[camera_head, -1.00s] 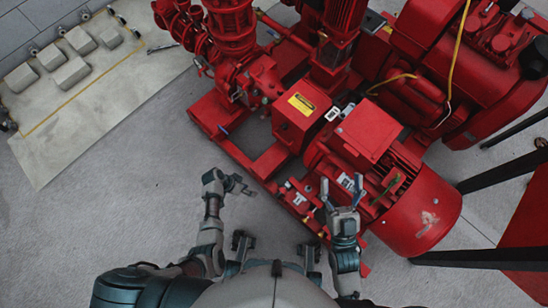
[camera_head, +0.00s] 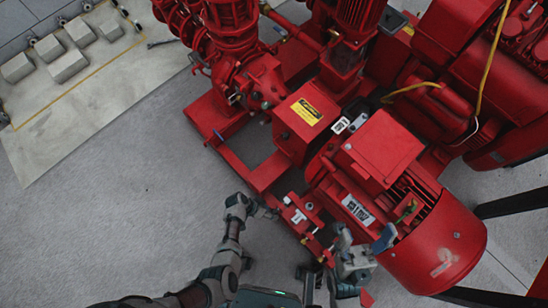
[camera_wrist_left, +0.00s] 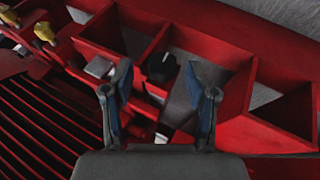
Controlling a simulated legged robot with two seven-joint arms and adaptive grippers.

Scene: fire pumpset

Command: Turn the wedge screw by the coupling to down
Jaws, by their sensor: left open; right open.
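The red coupling guard (camera_head: 302,115) with a yellow label stands between the pump and the red motor (camera_head: 430,230). Below it, small screw fittings sit on the red base frame. In the left wrist view, a black-headed screw (camera_wrist_left: 161,67) stands between my left gripper's (camera_wrist_left: 160,88) open fingers, beyond their tips; I cannot tell its exact turn position. In the head view my left gripper (camera_head: 256,206) is open and empty at the frame's near edge, left of a white-marked fitting (camera_head: 297,216). My right gripper (camera_head: 364,240) is open and empty in front of the motor.
In the wrist view, a pale square plate (camera_wrist_left: 100,67) lies by the left finger, with yellow fittings (camera_wrist_left: 44,33) further left. Red frame walls border the open bays. Clear grey floor (camera_head: 130,190) lies to the left; a pale slab (camera_head: 70,110) carries several blocks.

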